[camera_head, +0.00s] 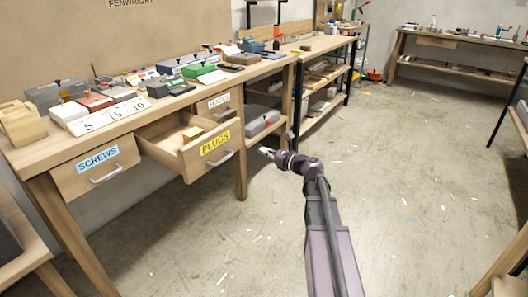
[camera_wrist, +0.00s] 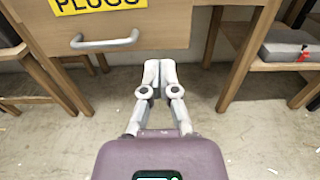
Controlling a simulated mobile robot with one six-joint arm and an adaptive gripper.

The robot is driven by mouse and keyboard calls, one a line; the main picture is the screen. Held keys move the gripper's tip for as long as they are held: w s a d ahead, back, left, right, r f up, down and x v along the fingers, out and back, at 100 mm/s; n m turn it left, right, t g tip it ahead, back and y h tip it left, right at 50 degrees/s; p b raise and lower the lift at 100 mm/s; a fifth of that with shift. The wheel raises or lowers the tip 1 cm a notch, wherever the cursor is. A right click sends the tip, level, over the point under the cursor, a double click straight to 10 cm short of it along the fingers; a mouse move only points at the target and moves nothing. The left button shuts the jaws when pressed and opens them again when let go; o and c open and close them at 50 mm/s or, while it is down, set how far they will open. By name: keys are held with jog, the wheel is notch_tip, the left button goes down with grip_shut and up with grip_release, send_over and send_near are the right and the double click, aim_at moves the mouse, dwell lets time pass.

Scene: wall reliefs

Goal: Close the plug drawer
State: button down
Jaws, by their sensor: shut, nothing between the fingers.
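The plug drawer (camera_head: 205,158) has a wooden front with a yellow PLUGS label and a grey bar handle. It stands pulled out from the workbench, and its inside shows with a small yellowish item in it. In the wrist view its front (camera_wrist: 165,25) and handle (camera_wrist: 105,42) are at the top left. My gripper (camera_head: 266,151) is shut and empty, to the right of the drawer front and apart from it. In the wrist view my gripper (camera_wrist: 160,65) has its fingertips together, below and right of the handle.
The SCREWS drawer (camera_head: 95,168) is to the left, and another labelled drawer (camera_head: 219,101) is above right. The workbench top (camera_head: 150,115) is crowded with boxes and number cards. A bench leg (camera_head: 241,170) stands right of the drawer. The floor (camera_head: 400,170) is open, with scattered shavings.

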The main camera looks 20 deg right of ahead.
aim_at(234, 140)
jog(key=x, duration=1.2)
jog(key=shift+w, duration=0.1)
jog(key=shift+w, duration=0.1)
